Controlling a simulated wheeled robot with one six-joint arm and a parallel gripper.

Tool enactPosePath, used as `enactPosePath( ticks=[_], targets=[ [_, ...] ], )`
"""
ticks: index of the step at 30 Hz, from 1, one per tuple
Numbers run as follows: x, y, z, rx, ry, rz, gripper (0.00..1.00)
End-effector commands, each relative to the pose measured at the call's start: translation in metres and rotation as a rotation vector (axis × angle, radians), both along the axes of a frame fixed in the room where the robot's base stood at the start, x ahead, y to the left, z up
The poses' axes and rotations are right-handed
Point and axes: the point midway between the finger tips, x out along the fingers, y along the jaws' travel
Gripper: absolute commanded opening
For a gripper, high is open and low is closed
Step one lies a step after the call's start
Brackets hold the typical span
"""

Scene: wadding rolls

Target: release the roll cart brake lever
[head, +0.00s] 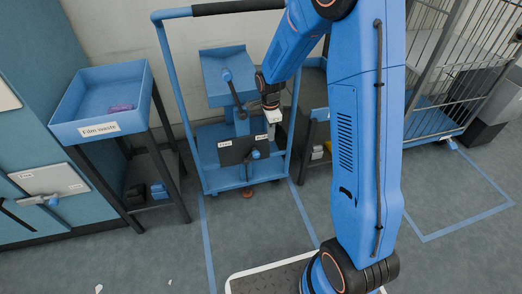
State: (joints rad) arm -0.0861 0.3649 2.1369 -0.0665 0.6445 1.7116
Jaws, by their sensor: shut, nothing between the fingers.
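The blue roll cart (240,178) stands against the wall in the middle of the head view, with a black push handle (238,6). Low on its front is a dark plate (236,151) with two small white labels, too small to read. A short lever with a blue grip (255,154) shows at the plate's right part. A longer dark lever with a blue knob (227,75) rises by the cradle above. Which one is the brake lever I cannot tell. My gripper (272,120) is shut and empty, in front of the cart's right side, above the short lever. Contact is unclear.
A blue tray labelled "Film waste" (100,128) on a dark stand is at left, holding a purple item (121,107). A wire cage cart (468,62) stands at right. Blue floor lines run before the roll cart. A dark mat (268,281) lies at the bottom.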

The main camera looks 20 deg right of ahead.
Motion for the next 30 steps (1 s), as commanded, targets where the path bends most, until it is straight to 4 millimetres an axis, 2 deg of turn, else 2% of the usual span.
enactPosePath(
  ticks=[7,11,14,27,29,30],
  targets=[
    [0.000,0.000,0.000,0.000,0.000,0.001,0.00],
    [0.000,0.000,-0.007,0.000,0.002,0.001,0.00],
    [-0.001,-0.001,-0.018,0.000,0.003,0.001,0.00],
    [-0.001,-0.004,-0.094,0.000,0.003,0.001,0.00],
    [-0.001,-0.004,-0.103,0.000,0.003,0.002,0.00],
    [0.000,0.004,-0.098,0.000,-0.002,0.005,0.00]
  ],
)
